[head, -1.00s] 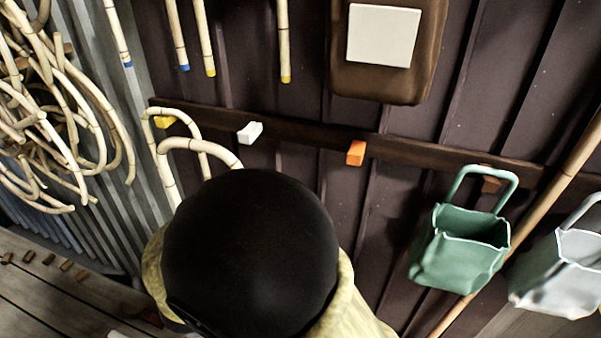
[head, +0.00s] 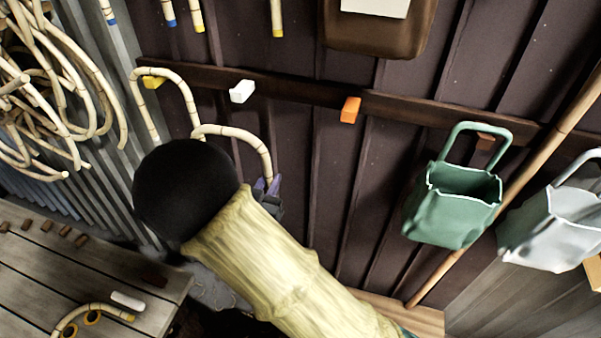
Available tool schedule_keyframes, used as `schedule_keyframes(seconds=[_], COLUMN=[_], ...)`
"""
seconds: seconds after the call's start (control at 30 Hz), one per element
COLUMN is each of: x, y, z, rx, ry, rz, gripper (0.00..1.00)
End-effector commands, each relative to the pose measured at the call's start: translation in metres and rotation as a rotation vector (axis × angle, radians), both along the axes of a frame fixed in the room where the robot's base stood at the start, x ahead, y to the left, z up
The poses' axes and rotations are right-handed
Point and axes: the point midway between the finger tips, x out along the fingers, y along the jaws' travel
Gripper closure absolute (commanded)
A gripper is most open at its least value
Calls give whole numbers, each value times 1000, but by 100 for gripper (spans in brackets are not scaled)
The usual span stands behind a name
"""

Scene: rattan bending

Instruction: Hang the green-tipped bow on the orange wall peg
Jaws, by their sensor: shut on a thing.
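The orange wall peg (head: 350,110) sticks out of the dark wall rail, right of the picture's middle, and is bare. A bent pale rattan bow (head: 236,132) is held with its arch upward, left of and a little lower than the orange peg in the head view. My gripper (head: 268,188) is shut on the bow's right leg. The bow's left leg runs down behind my arm's black joint, and no green tip shows. The bow is apart from the orange peg in the picture.
Another bow (head: 175,72) hangs on the yellow peg (head: 152,82). The white peg (head: 241,91) is bare. A green basket (head: 455,205) and a grey basket (head: 550,235) are at the right, with a leaning pole (head: 525,180). A wooden table (head: 90,270) stands at lower left.

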Motion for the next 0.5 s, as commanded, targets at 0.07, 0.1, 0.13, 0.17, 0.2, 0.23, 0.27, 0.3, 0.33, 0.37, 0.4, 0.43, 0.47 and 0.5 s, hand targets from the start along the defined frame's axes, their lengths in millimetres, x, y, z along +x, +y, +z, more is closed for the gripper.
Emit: schedule_keyframes(seconds=[0.07, 0.1, 0.13, 0.17, 0.2, 0.23, 0.27, 0.3, 0.33, 0.37, 0.4, 0.43, 0.47, 0.5], x=[10, 14, 17, 20, 23, 24, 26, 28, 29, 30, 31, 32, 32, 33], y=[-16, -23, -28, -33, -40, -45, -50, -57, -62, -67, -74, -78, -84, -90], z=[-28, -40, -49, -58, -68, -76, -84, -94, -102, -109, -118, -125, -131, -140], rx=[-13, -14, -14, -12, -13, -13, -12, -12, -12, -12, -11, -11, -11, -10], ry=[6, 6, 6, 7, 6, 6, 5, 5, 6, 5, 5, 5, 5, 5], rz=[18, 32, 43, 53, 68, 79, 90, 104, 116, 127, 140, 151, 160, 174], gripper=[100, 100, 100, 100, 100, 100, 100, 100, 100, 100, 100, 100, 100, 100])
